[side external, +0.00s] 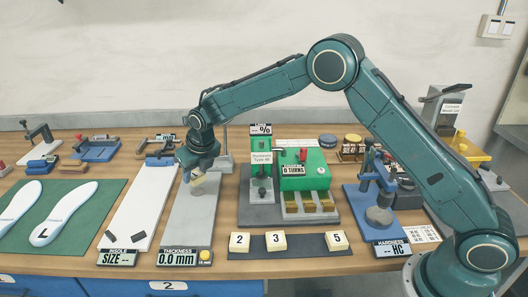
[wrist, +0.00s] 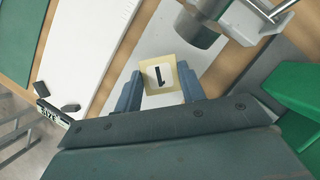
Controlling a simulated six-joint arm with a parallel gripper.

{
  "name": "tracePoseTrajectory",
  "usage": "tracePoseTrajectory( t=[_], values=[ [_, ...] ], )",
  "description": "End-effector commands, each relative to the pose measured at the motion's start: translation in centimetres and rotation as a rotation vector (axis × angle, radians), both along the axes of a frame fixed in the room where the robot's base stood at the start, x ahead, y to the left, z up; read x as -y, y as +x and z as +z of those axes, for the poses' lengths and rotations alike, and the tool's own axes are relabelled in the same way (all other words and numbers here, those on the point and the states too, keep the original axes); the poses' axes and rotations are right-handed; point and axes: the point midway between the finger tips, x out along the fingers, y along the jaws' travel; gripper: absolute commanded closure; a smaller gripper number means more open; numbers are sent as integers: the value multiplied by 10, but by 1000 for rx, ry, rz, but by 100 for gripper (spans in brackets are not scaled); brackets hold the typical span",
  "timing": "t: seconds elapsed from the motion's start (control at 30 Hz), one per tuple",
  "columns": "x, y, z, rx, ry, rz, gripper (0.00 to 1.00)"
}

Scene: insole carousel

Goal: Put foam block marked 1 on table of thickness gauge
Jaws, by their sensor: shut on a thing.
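The foam block marked 1 (wrist: 161,79) is cream with a black 1 on a white label. It sits between the fingers of my gripper (wrist: 163,88), which is shut on it. In the side view, my gripper (side external: 198,176) and the block (side external: 199,187) are over the grey base plate of the thickness gauge (side external: 190,222), toward its rear half. The gauge's display (side external: 180,258) reads 0.0 mm. In the wrist view, the gauge's metal cylinder (wrist: 190,28) is just beyond the block. I cannot tell whether the block touches the plate.
Foam blocks 2 (side external: 239,242), 3 (side external: 276,240) and 5 (side external: 336,240) sit on a dark strip at the front. A green machine (side external: 304,172) stands right of the gauge. The white insole size board (side external: 145,205) lies to the left. The hardness tester (side external: 378,205) is farther right.

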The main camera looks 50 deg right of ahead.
Motion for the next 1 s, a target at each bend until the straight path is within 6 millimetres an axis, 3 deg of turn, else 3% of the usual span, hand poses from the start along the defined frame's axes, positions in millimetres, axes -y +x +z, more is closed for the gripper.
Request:
tracePoseTrajectory(
  t=[0.47, 0.93, 0.97, 1.0],
  values=[
    [0, 0, -37, -2, 0, 0, 81],
    [0, 0, -43, -1, 0, 0, 81],
    [0, 0, -43, 0, 0, -1, 58],
    [0, 0, -43, 0, 0, -1, 51]
  ],
)
